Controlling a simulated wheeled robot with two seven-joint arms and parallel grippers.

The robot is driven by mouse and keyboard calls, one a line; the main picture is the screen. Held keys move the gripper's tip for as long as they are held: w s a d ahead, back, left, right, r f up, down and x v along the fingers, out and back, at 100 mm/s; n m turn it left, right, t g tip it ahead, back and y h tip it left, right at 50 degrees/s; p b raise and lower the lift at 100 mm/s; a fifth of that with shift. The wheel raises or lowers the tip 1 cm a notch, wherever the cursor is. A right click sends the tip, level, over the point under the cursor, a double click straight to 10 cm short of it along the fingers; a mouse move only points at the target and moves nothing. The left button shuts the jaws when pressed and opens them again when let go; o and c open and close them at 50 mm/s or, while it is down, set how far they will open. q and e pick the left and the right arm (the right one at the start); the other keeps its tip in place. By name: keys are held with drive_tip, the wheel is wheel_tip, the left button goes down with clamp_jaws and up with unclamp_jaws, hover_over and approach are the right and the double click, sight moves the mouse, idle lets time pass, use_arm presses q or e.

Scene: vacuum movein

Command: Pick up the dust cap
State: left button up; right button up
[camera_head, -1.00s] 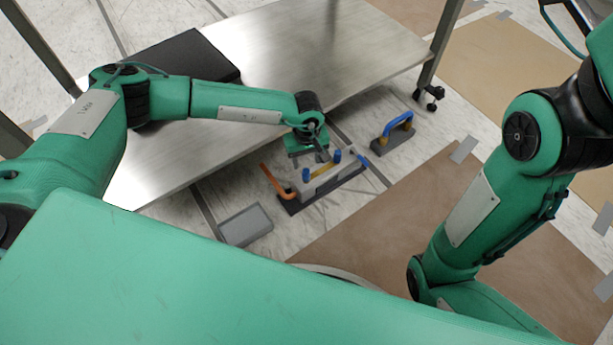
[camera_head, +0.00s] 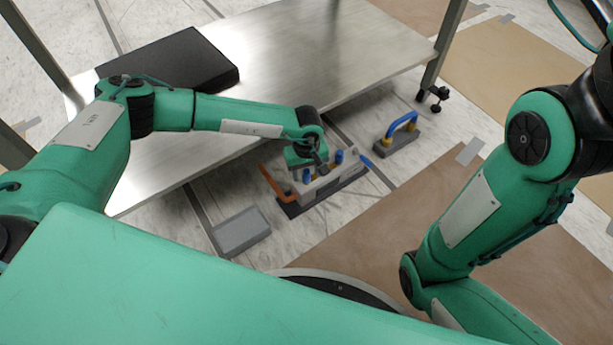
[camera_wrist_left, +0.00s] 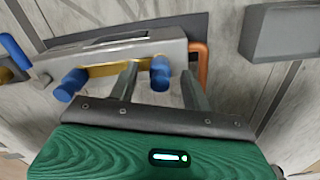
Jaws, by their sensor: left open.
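A grey block fixture (camera_head: 325,186) with an orange bent tube (camera_head: 272,184) stands on the floor by the table. It carries two short blue caps, which look like dust caps. In the left wrist view, one blue cap (camera_wrist_left: 160,73) is between my open left fingers (camera_wrist_left: 160,72), with no clear contact. The other blue cap (camera_wrist_left: 70,85) is outside them, to the left. In the head view my left gripper (camera_head: 317,168) is over the fixture and partly hides it. My right arm comes in at the right, but its gripper is out of view.
A metal table (camera_head: 320,50) carries a black flat case (camera_head: 175,62). A grey box (camera_head: 241,231) lies on the floor left of the fixture. A blue-handled block (camera_head: 398,136) stands to its right. Brown sheets (camera_head: 370,235) cover part of the floor.

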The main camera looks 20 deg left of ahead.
use_arm(q)
drive_tip(key=shift+c, duration=0.2)
clamp_jaws()
drive_tip(key=shift+r, duration=0.1)
